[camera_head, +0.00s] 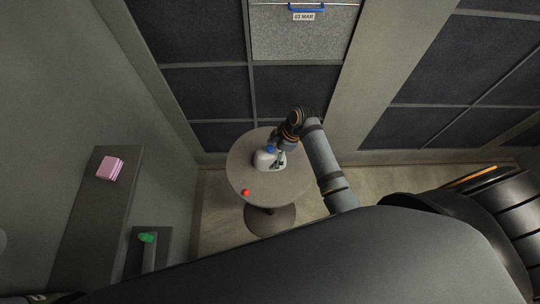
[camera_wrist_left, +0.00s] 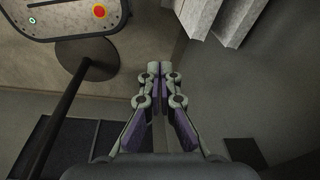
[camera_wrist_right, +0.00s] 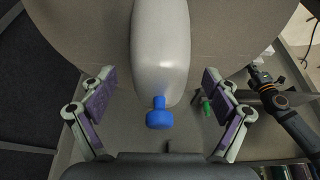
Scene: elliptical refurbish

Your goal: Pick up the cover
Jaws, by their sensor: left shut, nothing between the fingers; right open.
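No part is clearly marked as the cover, and I cannot tell which thing it is. A white jug (camera_head: 268,160) with a blue cap (camera_head: 270,149) stands on the round table (camera_head: 242,178). My right gripper (camera_head: 281,153) is at the jug. In the right wrist view my right gripper (camera_wrist_right: 158,76) is open, its fingers apart on either side of the white jug (camera_wrist_right: 160,45), with the blue cap (camera_wrist_right: 159,113) between them, nearer the palm. My left gripper (camera_wrist_left: 154,68) is shut and empty in the left wrist view, away from the jug.
A grey panel (camera_head: 300,38) with a blue handle (camera_head: 305,9) is on the back wall. A pink block (camera_head: 108,169) lies on a dark shelf at left. A green object (camera_head: 147,237) sits lower left.

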